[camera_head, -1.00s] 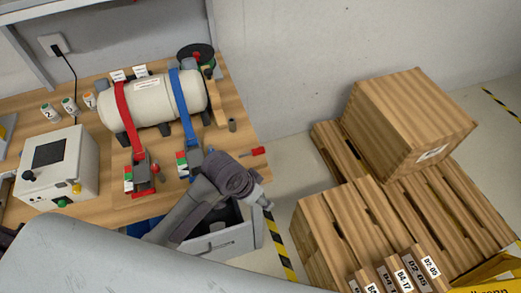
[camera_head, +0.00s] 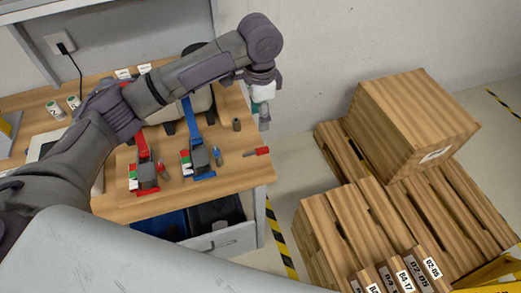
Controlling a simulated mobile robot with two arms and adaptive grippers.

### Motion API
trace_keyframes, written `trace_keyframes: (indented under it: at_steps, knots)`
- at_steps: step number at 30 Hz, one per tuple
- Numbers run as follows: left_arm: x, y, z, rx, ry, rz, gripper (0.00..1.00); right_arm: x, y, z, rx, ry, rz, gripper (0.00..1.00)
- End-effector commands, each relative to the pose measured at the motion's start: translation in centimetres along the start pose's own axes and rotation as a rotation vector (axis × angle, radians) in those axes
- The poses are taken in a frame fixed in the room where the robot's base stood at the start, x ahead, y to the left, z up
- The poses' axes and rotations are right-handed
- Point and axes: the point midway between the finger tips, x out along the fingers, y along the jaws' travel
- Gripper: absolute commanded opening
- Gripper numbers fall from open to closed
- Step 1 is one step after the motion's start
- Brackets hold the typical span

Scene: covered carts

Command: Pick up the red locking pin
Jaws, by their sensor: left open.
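A red pin with a grey shank (camera_head: 257,152) lies on the wooden workbench (camera_head: 190,202) near its right edge. My left gripper (camera_head: 263,122) hangs above the bench's right edge, pointing down, higher in the picture than this pin and apart from it. It is open, with nothing seen between its fingers. A small red-tipped piece (camera_head: 160,170) stands beside the red strap's ratchet (camera_head: 143,176); it is too small to identify. My right gripper is not in view.
My left arm covers most of the pale tank (camera_head: 202,101) and the control box. A blue strap ratchet (camera_head: 200,162) and a small dark cylinder (camera_head: 237,124) are on the bench. To the right stand pallets (camera_head: 325,232) and a wooden crate (camera_head: 415,115).

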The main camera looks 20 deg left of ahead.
Motion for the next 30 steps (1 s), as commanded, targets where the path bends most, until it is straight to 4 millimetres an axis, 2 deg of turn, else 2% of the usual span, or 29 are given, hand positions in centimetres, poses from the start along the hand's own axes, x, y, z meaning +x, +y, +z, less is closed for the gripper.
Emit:
trace_keyframes:
  at_steps: [9, 16, 23, 27, 30]
  knots:
    - [6.0, 0.2, 0.1, -0.001, -0.003, 0.002, 0.52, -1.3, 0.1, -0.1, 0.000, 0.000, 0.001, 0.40]
    - [7.9, 0.2, 0.0, 0.001, 0.000, 0.000, 0.52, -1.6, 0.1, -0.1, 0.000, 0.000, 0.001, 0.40]
    - [10.7, 1.0, 0.3, 0.000, -0.003, 0.002, 0.52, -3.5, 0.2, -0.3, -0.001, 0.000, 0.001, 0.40]
    - [12.5, 0.9, 0.2, 0.000, 0.000, 0.000, 0.52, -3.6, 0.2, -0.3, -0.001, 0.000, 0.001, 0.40]
    - [13.0, 0.9, 0.2, 0.001, 0.001, 0.000, 0.52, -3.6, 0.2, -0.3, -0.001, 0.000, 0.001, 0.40]
